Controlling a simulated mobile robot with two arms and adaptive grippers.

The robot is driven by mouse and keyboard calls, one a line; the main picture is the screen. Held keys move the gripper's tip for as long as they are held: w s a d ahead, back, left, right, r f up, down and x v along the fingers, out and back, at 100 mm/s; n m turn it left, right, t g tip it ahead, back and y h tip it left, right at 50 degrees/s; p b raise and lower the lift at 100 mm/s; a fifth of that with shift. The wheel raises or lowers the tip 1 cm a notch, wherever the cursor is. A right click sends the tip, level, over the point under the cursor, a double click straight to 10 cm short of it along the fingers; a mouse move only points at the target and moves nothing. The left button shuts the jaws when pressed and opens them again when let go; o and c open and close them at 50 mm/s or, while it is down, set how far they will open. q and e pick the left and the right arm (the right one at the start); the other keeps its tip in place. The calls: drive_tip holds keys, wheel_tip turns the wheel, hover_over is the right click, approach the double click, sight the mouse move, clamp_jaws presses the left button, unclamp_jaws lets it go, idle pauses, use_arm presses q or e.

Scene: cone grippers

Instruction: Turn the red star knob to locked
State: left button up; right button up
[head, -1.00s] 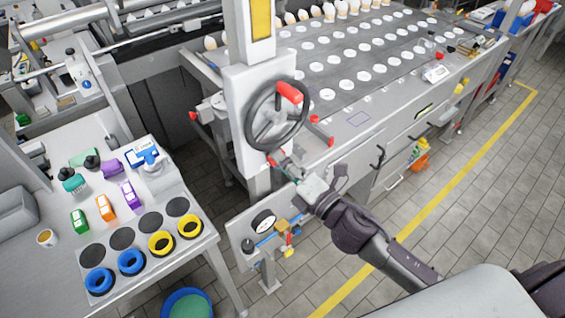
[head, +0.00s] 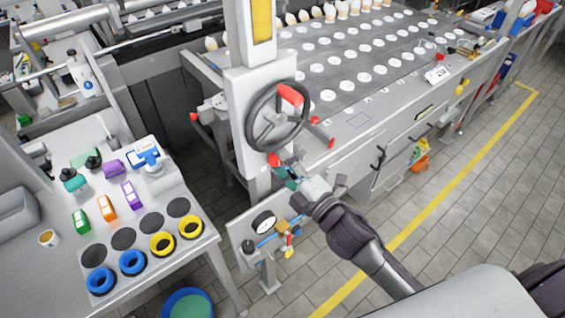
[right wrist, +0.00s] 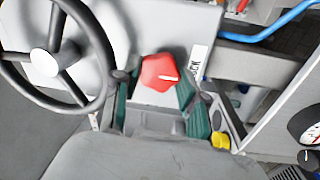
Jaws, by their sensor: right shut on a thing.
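The red star knob (head: 273,160) is on the white column just below the handwheel. In the right wrist view the knob (right wrist: 158,70) shows a white pointer mark pointing right, toward a white label (right wrist: 196,64) with partly readable lettering. My right gripper (head: 282,168) reaches the knob from the lower right. Its green-padded fingers (right wrist: 157,88) stand on either side of the knob and are shut on it. Part of the knob is hidden behind the fingers in the head view. My left gripper is not in view.
A dark handwheel (head: 276,115) with a red grip sits right above the knob. A gauge (head: 263,222) and blue pipe (head: 268,241) are below. A table (head: 62,272) with rings and bottles stands at left. The tiled floor at right is open.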

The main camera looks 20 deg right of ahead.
idle(0.3)
drive_tip(key=o, duration=1.1)
drive_tip(key=shift+o, duration=0.2)
drive_tip(key=shift+s+d+f, duration=0.1)
drive_tip(key=shift+s, duration=0.15)
drive_tip(key=v, duration=1.1)
drive_tip(key=shift+s, duration=0.2)
drive_tip(key=shift+d, duration=0.1)
